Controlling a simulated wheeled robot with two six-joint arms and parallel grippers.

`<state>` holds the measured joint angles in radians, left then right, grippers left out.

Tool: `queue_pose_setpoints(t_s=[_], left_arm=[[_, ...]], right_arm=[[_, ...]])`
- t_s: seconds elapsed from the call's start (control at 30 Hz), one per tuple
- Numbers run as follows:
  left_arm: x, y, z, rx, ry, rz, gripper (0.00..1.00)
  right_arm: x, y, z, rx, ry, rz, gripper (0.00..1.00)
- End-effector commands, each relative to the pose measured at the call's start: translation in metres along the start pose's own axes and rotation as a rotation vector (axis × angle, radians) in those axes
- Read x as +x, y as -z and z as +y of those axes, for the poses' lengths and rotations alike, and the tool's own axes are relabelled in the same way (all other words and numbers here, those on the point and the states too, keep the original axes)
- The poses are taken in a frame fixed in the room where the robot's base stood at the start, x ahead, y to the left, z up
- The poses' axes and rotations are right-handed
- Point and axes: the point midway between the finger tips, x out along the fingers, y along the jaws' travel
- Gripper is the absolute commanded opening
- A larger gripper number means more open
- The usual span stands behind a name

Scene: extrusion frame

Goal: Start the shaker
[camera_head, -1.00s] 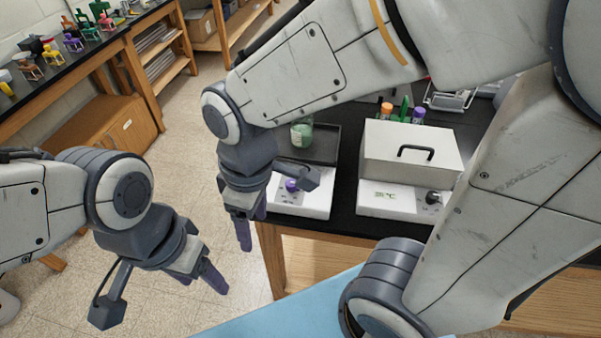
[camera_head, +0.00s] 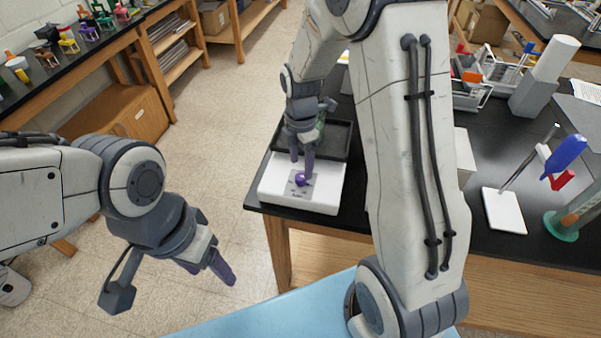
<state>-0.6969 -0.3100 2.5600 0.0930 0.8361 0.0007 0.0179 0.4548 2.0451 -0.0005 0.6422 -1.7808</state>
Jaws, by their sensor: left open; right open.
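The shaker is a white box (camera_head: 320,196) with a dark tray (camera_head: 338,138) on top, near the left end of the black bench. A purple knob (camera_head: 302,180) sits on a grey panel at its front. My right gripper (camera_head: 301,170) is open and points down at the knob. Its fingertips are right at or just behind the knob; I cannot tell whether they touch it. A green-tinted vessel on the tray is mostly hidden behind this gripper. My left gripper (camera_head: 208,272) is open and empty, over the floor left of the bench.
My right arm hides most of the white lidded box (camera_head: 463,157). A side bench (camera_head: 90,53) with coloured items is at upper left. Floor lies between.

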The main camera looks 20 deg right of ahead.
Motion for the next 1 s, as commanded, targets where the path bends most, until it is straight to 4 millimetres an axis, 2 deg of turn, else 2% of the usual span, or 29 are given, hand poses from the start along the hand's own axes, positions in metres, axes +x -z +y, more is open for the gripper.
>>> queue_pose_setpoints(t_s=[0.1,0.3,0.67,0.77,0.83,0.87,1.0], left_arm=[[-0.005,0.0,0.0,0.0,0.0,0.0,0.64],[-0.008,0.0,0.001,-0.001,0.0,0.0,0.64],[-0.008,0.001,0.001,-0.001,0.0,0.0,0.64],[-0.008,0.001,0.001,-0.001,0.0,0.0,0.64],[-0.008,0.001,0.001,-0.001,0.0,0.0,0.64],[-0.008,0.0,0.001,-0.001,0.0,0.0,0.64],[-0.008,0.0,0.001,0.0,0.0,0.0,0.64]], right_arm=[[0.022,0.001,-0.001,0.0,0.006,0.001,0.69],[0.045,0.0,0.0,0.001,0.002,0.001,0.69],[0.051,0.0,0.0,0.001,-0.001,0.0,0.69],[0.051,0.0,0.0,0.001,-0.001,0.0,0.34],[0.051,0.0,0.0,0.001,-0.001,0.0,0.08],[0.051,0.0,0.0,0.001,-0.001,0.0,0.0],[0.051,0.0,0.0,0.003,0.0,0.0,0.0]])
